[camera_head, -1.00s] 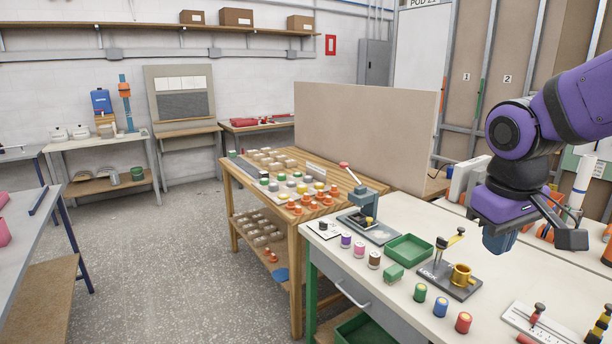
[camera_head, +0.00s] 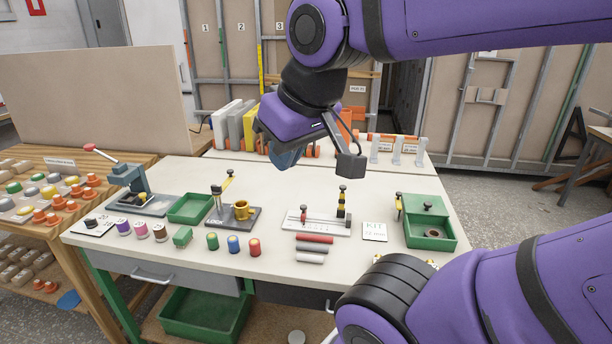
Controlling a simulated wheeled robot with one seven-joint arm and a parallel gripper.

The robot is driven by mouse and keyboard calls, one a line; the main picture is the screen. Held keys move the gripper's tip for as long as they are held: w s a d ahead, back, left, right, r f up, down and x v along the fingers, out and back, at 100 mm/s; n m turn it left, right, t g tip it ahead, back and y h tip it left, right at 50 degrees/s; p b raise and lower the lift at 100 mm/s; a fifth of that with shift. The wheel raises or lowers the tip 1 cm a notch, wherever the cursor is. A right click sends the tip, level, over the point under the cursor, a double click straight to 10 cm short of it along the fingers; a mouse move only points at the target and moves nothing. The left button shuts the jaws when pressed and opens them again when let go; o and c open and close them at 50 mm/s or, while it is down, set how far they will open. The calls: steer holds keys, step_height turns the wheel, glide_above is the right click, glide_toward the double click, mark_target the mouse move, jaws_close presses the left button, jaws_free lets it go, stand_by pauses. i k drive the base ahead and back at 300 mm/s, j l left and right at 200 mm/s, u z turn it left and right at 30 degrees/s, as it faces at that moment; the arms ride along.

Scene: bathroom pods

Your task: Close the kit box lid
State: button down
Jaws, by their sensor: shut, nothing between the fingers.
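The green kit box (camera_head: 428,243) stands at the right end of the white workbench. A small dark knob shows at its back part, and a dark reddish round thing shows inside or on top of it. I cannot tell clearly how its lid lies. A white card marked KIT (camera_head: 375,232) lies to the left of the box. My gripper (camera_head: 285,158) is above the middle of the bench, to the left of the box and apart from it. It points down and is shut, with nothing held. My wrist hides part of it.
On the bench (camera_head: 330,278) stand a grey LOCK fixture (camera_head: 232,218), a white slide gauge (camera_head: 318,222), a green tray (camera_head: 190,208), coloured cylinders and a small press (camera_head: 132,185). Upright panels and orange parts stand behind.

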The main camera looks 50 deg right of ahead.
mark_target(416, 204)
steer(key=z, duration=0.45)
steer(key=l+z, duration=0.15)
steer(key=z, duration=0.8)
steer(key=l+z, duration=0.15)
steer(key=z, duration=0.35)
steer(key=i+u, duration=0.1)
steer(key=u, duration=0.3)
